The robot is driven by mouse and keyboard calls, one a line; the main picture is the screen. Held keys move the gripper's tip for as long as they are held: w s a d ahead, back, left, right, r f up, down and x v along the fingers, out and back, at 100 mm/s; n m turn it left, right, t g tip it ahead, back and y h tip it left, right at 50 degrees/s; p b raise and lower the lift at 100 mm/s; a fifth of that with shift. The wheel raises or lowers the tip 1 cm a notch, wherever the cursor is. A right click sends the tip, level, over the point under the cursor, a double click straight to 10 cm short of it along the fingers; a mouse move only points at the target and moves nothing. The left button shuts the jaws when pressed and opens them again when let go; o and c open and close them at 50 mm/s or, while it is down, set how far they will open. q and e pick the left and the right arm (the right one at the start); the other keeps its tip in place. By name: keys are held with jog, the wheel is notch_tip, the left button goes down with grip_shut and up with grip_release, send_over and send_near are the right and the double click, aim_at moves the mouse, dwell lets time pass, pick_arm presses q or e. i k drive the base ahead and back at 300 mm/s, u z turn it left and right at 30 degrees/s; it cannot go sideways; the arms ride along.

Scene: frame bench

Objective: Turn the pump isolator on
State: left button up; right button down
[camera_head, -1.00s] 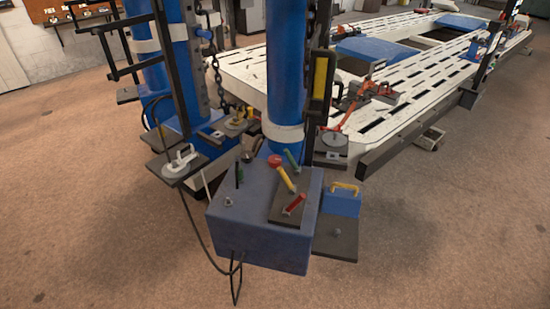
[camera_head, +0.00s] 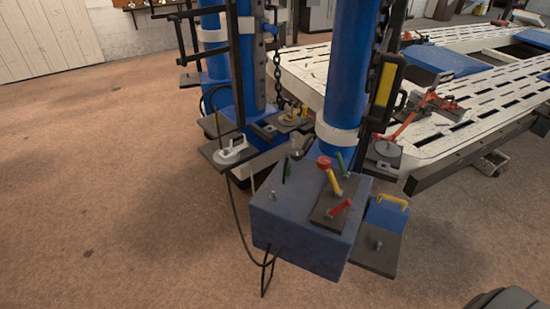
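A blue pump box (camera_head: 300,228) stands on the floor at the foot of a blue post. A small metal toggle (camera_head: 273,196) and a thin dark upright lever with green (camera_head: 286,171) are also on the box. I cannot tell which of these is the pump isolator. Neither gripper is in view. A dark rounded shape shows at the bottom right corner; I cannot tell what it is.
A blue case with a yellow handle (camera_head: 386,211) stands on a dark plate right of the box. A white slotted frame bench (camera_head: 440,110) lies behind. Black cables (camera_head: 240,215) hang at the box's left. The floor at left is clear.

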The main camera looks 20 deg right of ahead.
aim_at(324, 163)
jog(key=u, duration=0.55)
jog(key=i, duration=2.9)
jog(key=z, duration=3.95)
